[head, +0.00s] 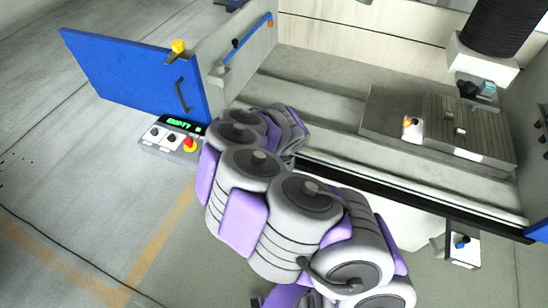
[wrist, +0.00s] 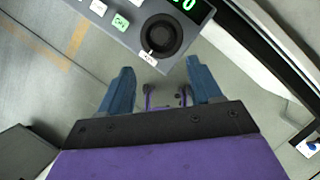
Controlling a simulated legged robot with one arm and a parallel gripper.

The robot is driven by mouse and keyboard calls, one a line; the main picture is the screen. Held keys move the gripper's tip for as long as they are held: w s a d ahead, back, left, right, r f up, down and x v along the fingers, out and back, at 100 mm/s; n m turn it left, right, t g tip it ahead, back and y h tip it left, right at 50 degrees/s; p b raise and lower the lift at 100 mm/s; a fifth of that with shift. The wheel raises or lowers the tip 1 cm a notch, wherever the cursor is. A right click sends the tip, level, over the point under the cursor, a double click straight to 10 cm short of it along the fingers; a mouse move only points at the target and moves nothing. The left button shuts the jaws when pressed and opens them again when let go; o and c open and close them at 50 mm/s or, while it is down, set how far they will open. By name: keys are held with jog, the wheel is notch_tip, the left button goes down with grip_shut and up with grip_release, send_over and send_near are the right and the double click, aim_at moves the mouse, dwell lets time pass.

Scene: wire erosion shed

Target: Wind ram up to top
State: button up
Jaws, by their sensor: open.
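The ram shows at the top right of the head view as a black ribbed bellows (head: 505,22) above a pale head block (head: 482,60), over the worktable. In the wrist view, my gripper (wrist: 159,70) is open, its two blue fingers apart with nothing between them. Just beyond the fingertips is a grey control panel (wrist: 116,32) with a round black knob (wrist: 160,36), a green key (wrist: 120,22), pale keys and a green display (wrist: 187,5). The fingers look apart from the knob. In the head view my arm hides the gripper's fingers.
A blue door (head: 140,75) stands open at the left. Below it, a box (head: 172,138) carries switches, a red button on yellow and a green display. A slatted worktable (head: 460,130) holds small parts. A small blue-knobbed box (head: 463,247) is at lower right. The left floor is clear.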

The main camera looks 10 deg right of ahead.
jog(key=shift+v, duration=1.35)
